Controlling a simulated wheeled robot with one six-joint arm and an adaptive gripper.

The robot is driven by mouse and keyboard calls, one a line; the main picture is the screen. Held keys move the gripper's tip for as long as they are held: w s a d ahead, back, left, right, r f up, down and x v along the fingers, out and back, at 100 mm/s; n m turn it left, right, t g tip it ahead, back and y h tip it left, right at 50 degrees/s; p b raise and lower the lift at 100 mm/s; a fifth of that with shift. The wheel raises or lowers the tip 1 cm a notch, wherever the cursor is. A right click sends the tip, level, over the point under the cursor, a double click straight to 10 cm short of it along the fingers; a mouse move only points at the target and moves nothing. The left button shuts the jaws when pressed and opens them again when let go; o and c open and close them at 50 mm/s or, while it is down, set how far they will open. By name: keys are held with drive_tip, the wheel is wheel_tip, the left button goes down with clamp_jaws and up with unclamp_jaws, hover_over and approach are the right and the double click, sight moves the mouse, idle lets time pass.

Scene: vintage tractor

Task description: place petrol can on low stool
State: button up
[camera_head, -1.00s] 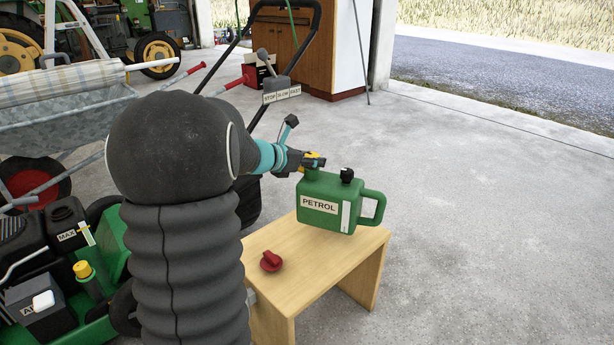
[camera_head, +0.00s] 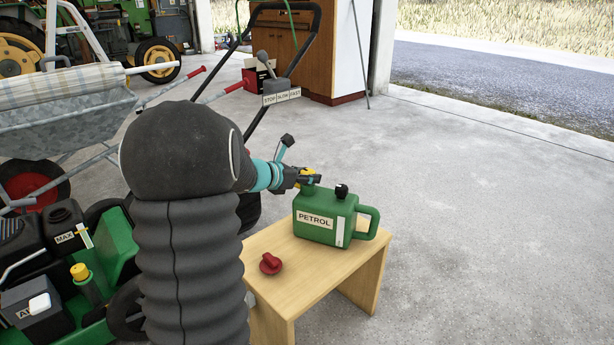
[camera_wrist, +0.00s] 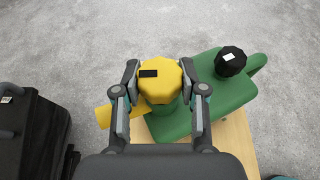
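The green petrol can (camera_head: 325,222), labelled PETROL, is upright over the right part of the low wooden stool (camera_head: 310,285). Its base appears to be at the stool top, though I cannot tell whether it bears fully on it. My gripper (camera_head: 312,178) is at the can's yellow cap, above the can. In the wrist view the fingers of my gripper (camera_wrist: 161,82) close on both sides of the yellow cap (camera_wrist: 160,88). The can's green body (camera_wrist: 225,105) and black cap (camera_wrist: 230,61) lie to the right, with the stool (camera_wrist: 236,145) below.
A red knob (camera_head: 270,264) lies on the stool's left part. A green mower (camera_head: 118,240) and a metal wheelbarrow (camera_head: 65,125) stand at the left. A black mower handle (camera_head: 265,110) rises behind my arm. The concrete floor (camera_head: 480,240) at the right is clear.

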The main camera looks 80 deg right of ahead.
drive_tip(key=o, duration=0.4)
drive_tip(key=shift+r, duration=0.3)
drive_tip(key=p+v, duration=0.1)
drive_tip(key=v, duration=1.1)
drive_tip(key=shift+f, duration=0.1)
drive_tip(key=w+a+m+t+y, duration=0.1)
drive_tip(key=w+a+m+t, duration=0.15)
drive_tip(key=w+a, duration=0.55)
drive_tip(key=w+a+m+t+y, duration=0.1)
drive_tip(key=w+a+m+t, duration=0.2)
drive_tip(key=a, duration=0.8)
drive_tip(key=w+a+m+t+y, duration=0.1)
drive_tip(key=w+a+t, duration=0.2)
drive_tip(key=w+a, duration=0.55)
drive_tip(key=a+m+t+y, duration=0.1)
drive_tip(key=a+t+y, duration=0.1)
drive_tip(key=a, duration=0.7)
drive_tip(key=s+a+f+m+t+y, duration=0.1)
drive_tip(key=a+y, duration=0.2)
drive_tip(key=a, duration=0.6)
drive_tip(key=a+m+t+y, duration=0.2)
drive_tip(key=a, duration=0.7)
drive_tip(key=shift+s+a+f+t+y, duration=0.15)
drive_tip(key=shift+s+f+t+y, duration=0.1)
drive_tip(key=shift+t+y, duration=0.1)
